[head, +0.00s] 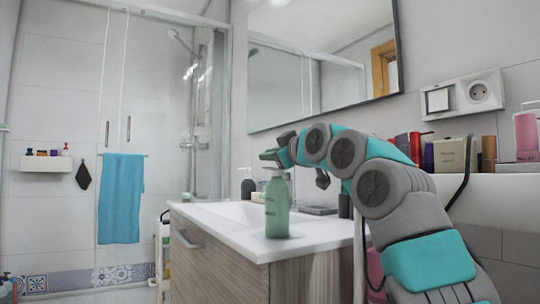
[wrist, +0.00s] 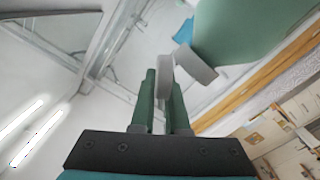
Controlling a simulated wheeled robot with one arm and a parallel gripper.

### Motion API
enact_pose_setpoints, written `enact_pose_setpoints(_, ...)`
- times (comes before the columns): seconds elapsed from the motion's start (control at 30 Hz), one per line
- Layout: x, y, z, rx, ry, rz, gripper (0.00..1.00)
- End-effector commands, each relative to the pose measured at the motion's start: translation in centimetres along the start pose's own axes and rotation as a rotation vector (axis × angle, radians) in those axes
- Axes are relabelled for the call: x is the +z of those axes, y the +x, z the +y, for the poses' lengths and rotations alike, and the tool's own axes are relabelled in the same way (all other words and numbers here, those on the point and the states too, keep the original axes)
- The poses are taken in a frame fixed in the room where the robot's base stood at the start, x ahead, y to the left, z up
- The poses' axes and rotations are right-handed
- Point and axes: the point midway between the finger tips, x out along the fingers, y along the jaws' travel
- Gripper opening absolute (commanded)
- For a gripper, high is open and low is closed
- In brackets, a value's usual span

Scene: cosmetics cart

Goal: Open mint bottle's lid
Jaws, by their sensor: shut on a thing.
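The mint bottle (head: 277,210) stands upright on the front corner of the white washstand top. It also shows in the wrist view as a large green body (wrist: 235,25) with a pale grey neck or cap base (wrist: 195,65). My gripper (head: 270,158) is at the top of the bottle. In the wrist view, my gripper (wrist: 164,95) has its two green fingers closed on the grey, disc-like lid (wrist: 165,76). The lid stands at an angle beside the neck, and I cannot tell whether they are still joined. In the head view the lid is too small to make out.
The washstand top (head: 310,230) has a basin behind the bottle and a dark dispenser (head: 248,188) at the back. Several cosmetics stand on a shelf (head: 490,200) at the right. A blue towel (head: 121,198) hangs on the shower door at left.

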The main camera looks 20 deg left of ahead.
Motion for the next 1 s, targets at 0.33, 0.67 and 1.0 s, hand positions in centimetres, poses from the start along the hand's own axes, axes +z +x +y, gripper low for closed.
enact_pose_setpoints(0.33, 0.0, 0.0, 0.0, 0.000, 0.012, 0.000, 0.00)
enact_pose_setpoints(0.67, 0.1, 0.0, 0.3, -0.001, 0.070, -0.001, 0.00)
enact_pose_setpoints(1.0, 0.3, 0.1, 1.3, -0.003, 0.317, 0.001, 0.00)
